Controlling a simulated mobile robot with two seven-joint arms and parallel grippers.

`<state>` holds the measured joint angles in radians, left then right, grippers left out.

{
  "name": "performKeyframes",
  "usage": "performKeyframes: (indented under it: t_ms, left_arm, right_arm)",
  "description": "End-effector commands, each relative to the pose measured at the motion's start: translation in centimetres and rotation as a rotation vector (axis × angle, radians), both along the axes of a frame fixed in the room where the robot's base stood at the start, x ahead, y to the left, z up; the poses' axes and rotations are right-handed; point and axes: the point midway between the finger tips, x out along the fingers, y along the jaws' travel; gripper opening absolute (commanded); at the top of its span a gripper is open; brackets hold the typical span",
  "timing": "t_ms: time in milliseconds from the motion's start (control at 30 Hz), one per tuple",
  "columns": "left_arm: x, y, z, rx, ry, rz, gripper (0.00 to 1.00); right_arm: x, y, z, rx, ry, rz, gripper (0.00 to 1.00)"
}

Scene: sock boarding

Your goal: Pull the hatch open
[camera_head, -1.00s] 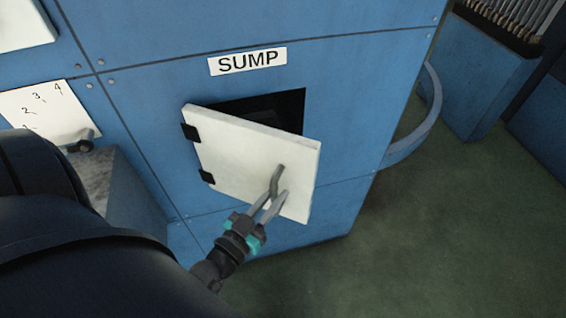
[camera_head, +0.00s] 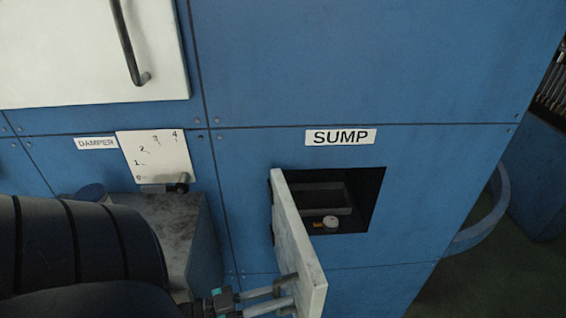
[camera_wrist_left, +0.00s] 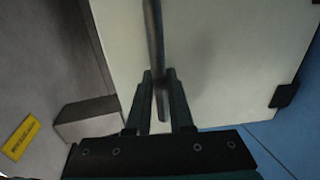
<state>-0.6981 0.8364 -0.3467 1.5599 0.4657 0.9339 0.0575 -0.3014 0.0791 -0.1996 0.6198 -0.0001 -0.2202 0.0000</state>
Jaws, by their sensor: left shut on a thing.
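The white hatch door (camera_head: 297,232) under the SUMP label (camera_head: 340,137) stands swung well out from the blue panel, hinged on its left side. Its opening (camera_head: 365,200) shows a dark recess with a grey tray-like part (camera_head: 325,197) and a small white cap (camera_head: 330,222) inside. My left gripper (camera_head: 283,290) is at the lower part of the door, shut on its handle. In the left wrist view the grey bar handle (camera_wrist_left: 153,45) runs between the two fingers (camera_wrist_left: 160,95), against the white door face (camera_wrist_left: 215,60). My right gripper is not in view.
A grey box-like ledge (camera_head: 175,225) projects left of the hatch, below a DAMPER label (camera_head: 96,143) and a numbered white plate (camera_head: 155,157) with a dark knob. A larger white door (camera_head: 85,50) with a dark handle is at upper left. Floor is free at lower right.

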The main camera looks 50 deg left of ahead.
Motion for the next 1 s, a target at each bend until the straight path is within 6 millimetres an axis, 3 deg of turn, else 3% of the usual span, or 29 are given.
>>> performKeyframes:
  t_ms: [533, 567, 800, 1000]
  left_arm:
    - [-0.24, 0.33, -0.10, -0.002, 0.003, 0.002, 0.00]
    - [-0.23, 0.32, -0.10, -0.002, 0.003, 0.003, 0.22]
    - [-0.19, 0.32, -0.04, -0.001, 0.002, 0.002, 0.49]
    - [-0.16, 0.32, 0.00, -0.001, 0.000, 0.002, 0.50]
  right_arm:
    - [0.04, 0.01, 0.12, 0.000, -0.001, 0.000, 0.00]
    - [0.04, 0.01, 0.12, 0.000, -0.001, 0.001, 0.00]
    - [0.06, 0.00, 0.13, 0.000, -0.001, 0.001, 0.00]
    - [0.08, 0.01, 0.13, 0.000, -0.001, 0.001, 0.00]
